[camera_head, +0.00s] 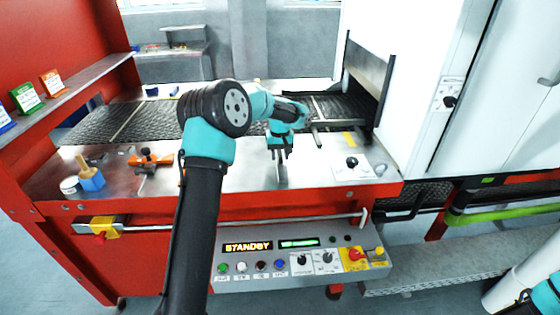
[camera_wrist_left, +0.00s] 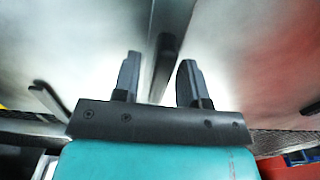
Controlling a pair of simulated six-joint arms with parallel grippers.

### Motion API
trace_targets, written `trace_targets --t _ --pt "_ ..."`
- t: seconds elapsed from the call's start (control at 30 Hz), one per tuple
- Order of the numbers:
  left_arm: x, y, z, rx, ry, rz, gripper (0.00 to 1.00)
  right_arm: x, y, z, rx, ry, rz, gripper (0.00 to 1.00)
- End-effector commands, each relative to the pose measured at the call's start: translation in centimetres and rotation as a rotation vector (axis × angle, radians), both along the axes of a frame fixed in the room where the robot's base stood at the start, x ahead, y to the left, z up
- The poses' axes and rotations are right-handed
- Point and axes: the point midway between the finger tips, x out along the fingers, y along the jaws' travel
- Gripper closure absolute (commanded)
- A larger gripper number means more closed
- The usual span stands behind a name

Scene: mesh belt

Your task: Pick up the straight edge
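My left gripper (camera_head: 281,152) points down over the steel deck in front of the mesh belt. In the left wrist view its two dark fingers (camera_wrist_left: 158,80) stand apart, so it is open.
The mesh belt (camera_head: 115,122) runs behind the deck. A metal bar (camera_head: 316,122) lies right of the gripper. An orange-handled tool (camera_head: 150,158), a blue pot with a brush (camera_head: 91,180) and a white jar (camera_head: 69,185) stand left. A control panel (camera_head: 300,262) fronts the machine.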

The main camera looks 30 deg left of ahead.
Motion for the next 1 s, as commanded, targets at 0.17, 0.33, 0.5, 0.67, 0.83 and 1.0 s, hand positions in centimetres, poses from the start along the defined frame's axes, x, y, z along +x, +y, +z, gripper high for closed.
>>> trace_targets --t 0.17,0.33,0.5,0.67,0.83,1.0 --pt "0.0 0.0 0.02 0.0 0.0 0.0 0.78 0.0 0.0 0.0 0.0 0.0 0.0 0.43" --pt "0.0 0.0 0.02 0.0 0.0 0.0 0.94 0.0 0.0 0.0 0.0 0.0 0.0 0.43" --pt "0.0 0.0 0.02 0.0 0.0 0.0 1.0 0.0 0.0 0.0 0.0 0.0 0.0 0.43" --pt "0.02 0.02 0.09 0.001 -0.001 0.0 1.0 0.0 0.0 0.0 0.0 0.0 0.0 0.43" --pt "0.02 0.02 0.11 0.001 -0.001 0.0 1.0 0.0 0.0 0.0 0.0 0.0 0.0 0.43" --pt "0.04 0.01 0.6 0.0 -0.002 0.0 1.0 0.0 0.0 0.0 0.0 0.0 0.0 0.43"
